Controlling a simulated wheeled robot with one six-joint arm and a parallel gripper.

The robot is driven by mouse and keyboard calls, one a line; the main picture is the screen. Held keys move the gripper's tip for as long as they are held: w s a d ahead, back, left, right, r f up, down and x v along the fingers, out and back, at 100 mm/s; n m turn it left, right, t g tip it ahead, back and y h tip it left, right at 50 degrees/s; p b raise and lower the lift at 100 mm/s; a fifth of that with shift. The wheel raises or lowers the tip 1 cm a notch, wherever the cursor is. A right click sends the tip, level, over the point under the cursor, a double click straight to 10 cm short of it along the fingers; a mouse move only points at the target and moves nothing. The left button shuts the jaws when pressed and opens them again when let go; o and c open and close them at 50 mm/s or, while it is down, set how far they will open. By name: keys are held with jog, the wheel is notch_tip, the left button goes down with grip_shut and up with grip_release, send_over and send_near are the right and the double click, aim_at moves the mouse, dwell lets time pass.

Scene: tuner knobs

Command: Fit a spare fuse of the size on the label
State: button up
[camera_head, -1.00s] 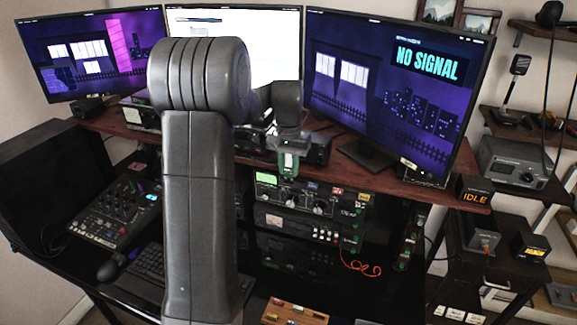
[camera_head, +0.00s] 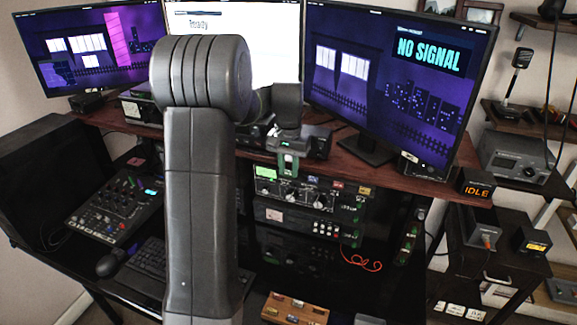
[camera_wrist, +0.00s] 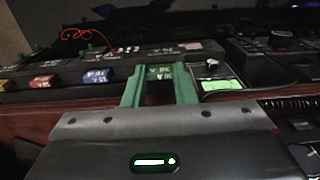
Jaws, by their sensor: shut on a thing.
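My gripper (camera_head: 288,168) is at the top front of the radio rack unit (camera_head: 305,197), under the shelf edge. In the wrist view its two green fingers (camera_wrist: 159,92) are closed around a small green piece (camera_wrist: 158,72) marked 30 A, apparently a fuse. Whether it is seated or lifted I cannot tell. Beside it in the row are a blue 15 A fuse (camera_wrist: 97,76), a red one (camera_wrist: 43,81) and a yellow one (camera_wrist: 8,85). The head view shows the blue (camera_head: 311,184), red (camera_head: 337,187) and yellow (camera_head: 364,190) fuses to the gripper's right.
The wooden shelf (camera_head: 400,182) overhangs the rack, with monitors above, one reading NO SIGNAL (camera_head: 428,57). A wooden tray (camera_head: 295,308) lies below. A red wire (camera_head: 362,262) hangs at the lower unit. A mixer (camera_head: 117,207) and keyboard (camera_head: 150,265) are at left.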

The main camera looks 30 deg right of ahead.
aim_at(288, 170)
jog(key=shift+f, duration=0.2)
jog(key=o, duration=1)
jog(key=shift+r, duration=0.15)
notch_tip(288, 170, up, 14)
jog(key=shift+f+b, duration=0.2)
jog(key=shift+b, duration=0.5)
jog(key=shift+f, duration=0.15)
notch_tip(288, 170, down, 14)
jog(key=shift+r+p, duration=0.25)
jog(key=shift+p, duration=0.5)
jog(key=shift+r, duration=0.25)
jog(key=shift+r+b, duration=0.1)
jog(key=shift+b, duration=0.2)
